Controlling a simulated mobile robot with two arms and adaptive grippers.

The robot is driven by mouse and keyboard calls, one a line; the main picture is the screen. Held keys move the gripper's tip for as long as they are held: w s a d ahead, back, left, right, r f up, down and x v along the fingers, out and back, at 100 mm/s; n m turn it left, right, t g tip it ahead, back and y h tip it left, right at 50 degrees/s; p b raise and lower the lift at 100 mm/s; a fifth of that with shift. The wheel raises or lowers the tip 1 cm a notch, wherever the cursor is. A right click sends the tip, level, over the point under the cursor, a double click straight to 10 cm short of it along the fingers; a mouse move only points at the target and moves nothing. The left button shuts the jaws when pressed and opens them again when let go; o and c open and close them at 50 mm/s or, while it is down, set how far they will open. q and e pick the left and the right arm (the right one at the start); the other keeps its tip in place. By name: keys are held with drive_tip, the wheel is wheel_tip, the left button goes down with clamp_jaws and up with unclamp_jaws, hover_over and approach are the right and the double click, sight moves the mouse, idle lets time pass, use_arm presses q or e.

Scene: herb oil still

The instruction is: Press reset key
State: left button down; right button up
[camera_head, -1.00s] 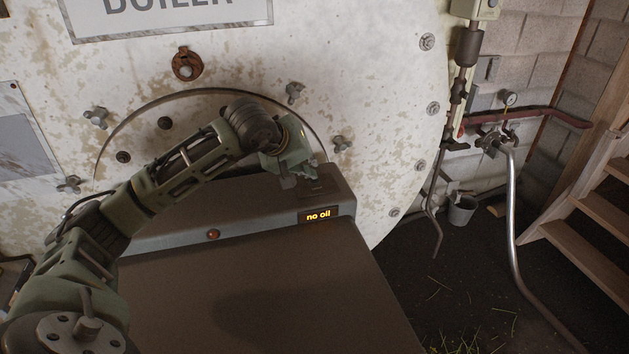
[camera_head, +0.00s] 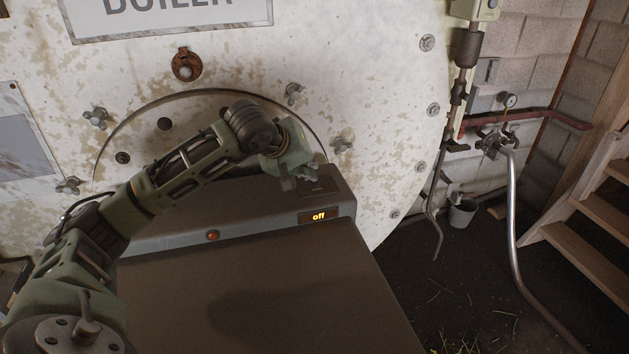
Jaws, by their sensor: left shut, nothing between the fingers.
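The burner box (camera_head: 150,235) is a dark grey housing in front of the boiler. A small display (camera_head: 319,217) on its front right reads "off" in orange letters. A round reddish button or lamp (camera_head: 212,236) sits on the front face to the left of the display. My left gripper (camera_head: 290,183) is shut and empty, with its fingertips at the top of the box, behind and left of the display. I cannot tell whether it touches the surface. A dark key-like patch (camera_head: 318,187) shows just right of the fingers; any key under them is hidden. My right gripper is not in view.
The white, stained boiler front (camera_head: 370,60) rises close behind the box, with wing bolts (camera_head: 341,144) sticking out near my arm. Dark floor lies between.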

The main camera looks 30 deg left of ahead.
use_arm(q)
drive_tip(key=shift+r+p, duration=0.3)
drive_tip(key=shift+r, duration=0.35)
wheel_tip(320, 180, up, 5)
drive_tip(key=p, duration=0.3)
idle(0.8)
